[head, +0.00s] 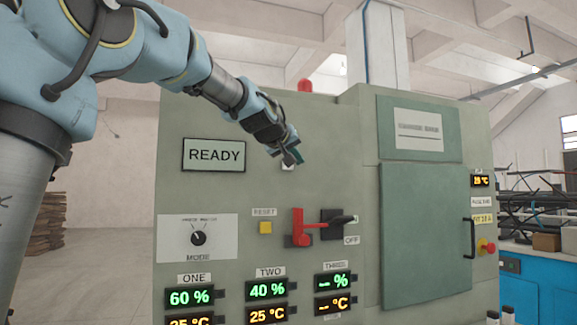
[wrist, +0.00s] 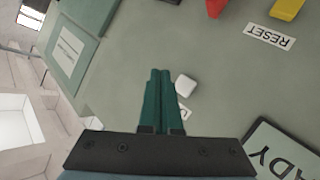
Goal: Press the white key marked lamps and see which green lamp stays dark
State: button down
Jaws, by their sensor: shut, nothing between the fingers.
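The white key (wrist: 185,86) is a small rounded square on the grey-green cabinet front. In the wrist view it sits just right of my fingertips. In the head view only a bit of it (head: 288,167) shows under my gripper. Its label (wrist: 186,113) is mostly hidden by a finger, so I cannot read it. My gripper (head: 292,158) is shut and empty, its two green fingers (wrist: 160,72) together beside the key. I cannot tell whether they touch the panel. No green lamps can be made out; green figures show on displays ONE (head: 190,297) and TWO (head: 267,289).
A READY screen (head: 214,155) is left of the key. Below are a yellow RESET button (head: 265,228), a red lever (head: 298,225), a black switch (head: 336,222) marked OFF and a MODE knob (head: 198,238). A cabinet door (head: 425,235) with a black handle is at right.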

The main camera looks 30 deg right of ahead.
jog(key=shift+w+d+p, duration=0.2)
jog(key=shift+w+p, duration=0.1)
jog(key=shift+w, duration=1.15)
jog(key=shift+w+d+p, duration=0.15)
jog(key=shift+w+p, duration=0.1)
jog(key=shift+w, duration=1.15)
jog(key=shift+w, duration=0.15)
jog(key=shift+w, duration=0.3)
jog(key=shift+w+d, duration=0.1)
jog(key=shift+w, duration=0.3)
dwell(0.3)
dwell(0.3)
jog(key=shift+s+b, duration=0.3)
jog(key=shift+s, duration=0.5)
jog(key=shift+s+a+b, duration=0.25)
jog(key=shift+s+b, duration=0.1)
jog(key=shift+s, duration=0.9)
jog(key=shift+s+a+b, duration=0.2)
jog(key=shift+s+b, duration=0.15)
jog(key=shift+s, duration=0.9)
